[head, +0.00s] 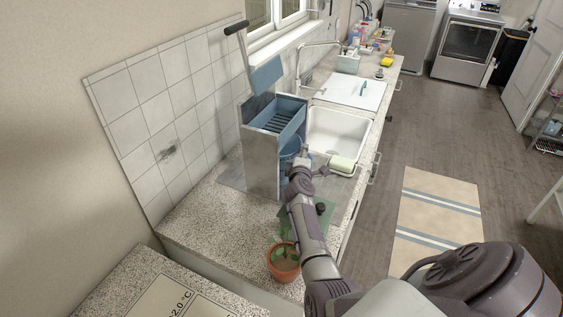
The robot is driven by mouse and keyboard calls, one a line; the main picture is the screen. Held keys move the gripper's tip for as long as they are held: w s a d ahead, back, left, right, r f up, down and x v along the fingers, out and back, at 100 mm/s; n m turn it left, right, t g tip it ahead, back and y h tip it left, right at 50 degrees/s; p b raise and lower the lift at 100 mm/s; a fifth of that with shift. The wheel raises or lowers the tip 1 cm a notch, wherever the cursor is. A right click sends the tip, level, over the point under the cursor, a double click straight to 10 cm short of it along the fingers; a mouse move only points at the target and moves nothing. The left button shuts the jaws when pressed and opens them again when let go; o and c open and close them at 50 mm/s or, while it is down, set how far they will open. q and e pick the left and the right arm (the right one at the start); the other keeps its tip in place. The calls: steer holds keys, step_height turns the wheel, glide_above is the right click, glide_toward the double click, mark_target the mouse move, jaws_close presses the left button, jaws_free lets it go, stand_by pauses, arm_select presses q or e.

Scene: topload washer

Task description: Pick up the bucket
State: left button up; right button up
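A blue bucket (288,149), as far as I can make out, stands on the counter between a tall grey box and the sink. It is partly hidden by the box and my arm. My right arm reaches in from the lower right over the counter. Its gripper (304,155) is at the bucket's right side, close to the sink's near edge. It is small in the picture, so I cannot tell whether it touches the bucket or whether its fingers are open or shut. My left gripper is not in view.
A potted plant (284,264) stands at the counter's near end. The floor at right is mostly clear, with a striped rug (436,220).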

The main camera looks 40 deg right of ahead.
steer(key=shift+x, duration=0.95)
steer(key=shift+s+a, duration=0.1)
steer(key=shift+c, duration=1.3)
jaws_close()
steer(key=shift+r, duration=0.15)
